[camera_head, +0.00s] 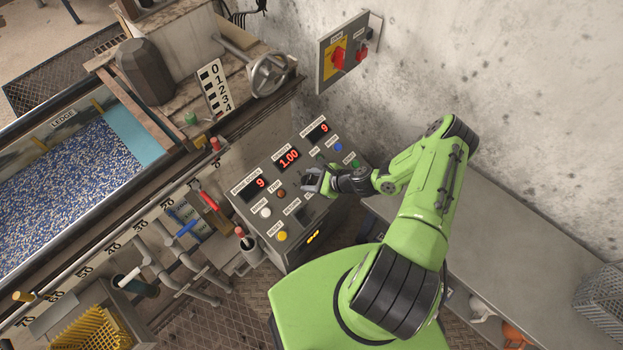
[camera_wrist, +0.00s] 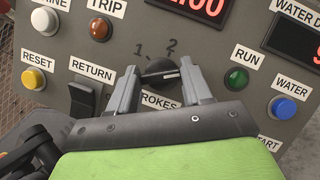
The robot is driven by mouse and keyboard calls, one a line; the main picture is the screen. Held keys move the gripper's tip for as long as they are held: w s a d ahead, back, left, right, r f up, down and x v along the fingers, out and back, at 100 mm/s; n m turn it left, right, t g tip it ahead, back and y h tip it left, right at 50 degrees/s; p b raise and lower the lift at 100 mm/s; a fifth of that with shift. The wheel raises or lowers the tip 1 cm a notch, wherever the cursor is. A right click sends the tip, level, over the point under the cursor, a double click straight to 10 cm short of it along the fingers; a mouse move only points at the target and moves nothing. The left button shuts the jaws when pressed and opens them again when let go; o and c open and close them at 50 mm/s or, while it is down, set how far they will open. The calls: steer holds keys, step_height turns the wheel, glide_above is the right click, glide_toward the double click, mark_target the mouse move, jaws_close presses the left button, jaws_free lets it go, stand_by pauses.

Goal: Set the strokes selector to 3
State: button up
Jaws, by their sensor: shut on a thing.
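The strokes selector (camera_wrist: 160,73) is a dark round knob on the grey control panel (camera_wrist: 225,75). Marks 1 and 2 show above it in the wrist view; a mark 3 is not visible, and the right finger covers that side. A light line on the knob points to the right, toward the right finger, past the 2. My gripper (camera_wrist: 158,85) has its two grey fingers on either side of the knob and is shut on it. The label below reads "ROKES", partly covered. In the head view my gripper (camera_head: 315,182) is at the middle of the panel and hides the knob.
A grey bench (camera_head: 500,250) stands right of the panel.

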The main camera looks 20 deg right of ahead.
steer(key=o, duration=1)
steer(key=shift+o, duration=0.2)
steer(key=p+v, duration=0.4)
steer(key=v, duration=1.2)
steer(key=shift+w, duration=0.1)
